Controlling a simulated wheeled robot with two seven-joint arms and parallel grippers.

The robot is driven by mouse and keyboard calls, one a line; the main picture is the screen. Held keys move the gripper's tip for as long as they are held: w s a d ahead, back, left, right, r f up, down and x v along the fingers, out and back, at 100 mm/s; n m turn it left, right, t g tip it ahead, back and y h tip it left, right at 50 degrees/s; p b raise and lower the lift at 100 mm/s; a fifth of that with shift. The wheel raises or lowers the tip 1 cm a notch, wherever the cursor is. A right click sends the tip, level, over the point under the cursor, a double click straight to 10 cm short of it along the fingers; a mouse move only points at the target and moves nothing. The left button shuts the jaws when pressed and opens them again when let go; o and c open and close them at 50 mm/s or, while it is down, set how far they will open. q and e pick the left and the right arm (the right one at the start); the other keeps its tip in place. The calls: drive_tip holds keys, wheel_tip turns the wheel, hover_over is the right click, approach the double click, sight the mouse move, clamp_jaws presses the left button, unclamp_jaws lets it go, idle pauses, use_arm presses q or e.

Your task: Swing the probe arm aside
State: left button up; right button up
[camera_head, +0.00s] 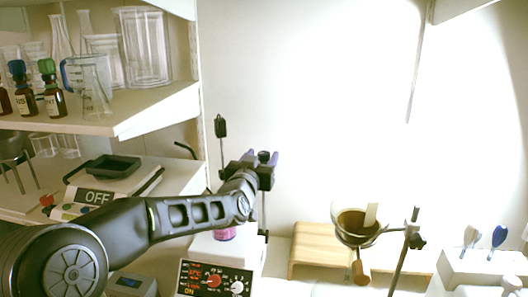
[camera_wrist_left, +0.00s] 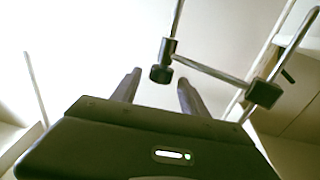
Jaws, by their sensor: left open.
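The probe arm (camera_wrist_left: 215,72) shows in the left wrist view as a thin metal crossbar between two dark clamps. A metal rod rises from its left clamp. In the head view a thin upright probe with a black top (camera_head: 221,127) stands behind my left forearm, above the hotplate (camera_head: 215,278). My left gripper (camera_head: 263,157) is above the hotplate's right side, close to a thin upright rod (camera_head: 264,215). My forearm and gripper hide most of the crossbar in the head view. My right gripper is not in view.
Shelves (camera_head: 160,108) with glassware and small bottles stand at the left. A scale (camera_head: 110,168) sits on the lower shelf. A filter funnel on a stand (camera_head: 357,228), a wooden stand (camera_head: 315,243) and a white rack (camera_head: 485,268) are at the right.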

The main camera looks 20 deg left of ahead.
use_arm(q)
drive_tip(key=shift+w+a, duration=0.25)
drive_tip(key=shift+w, duration=1.05)
clamp_jaws()
idle(0.5)
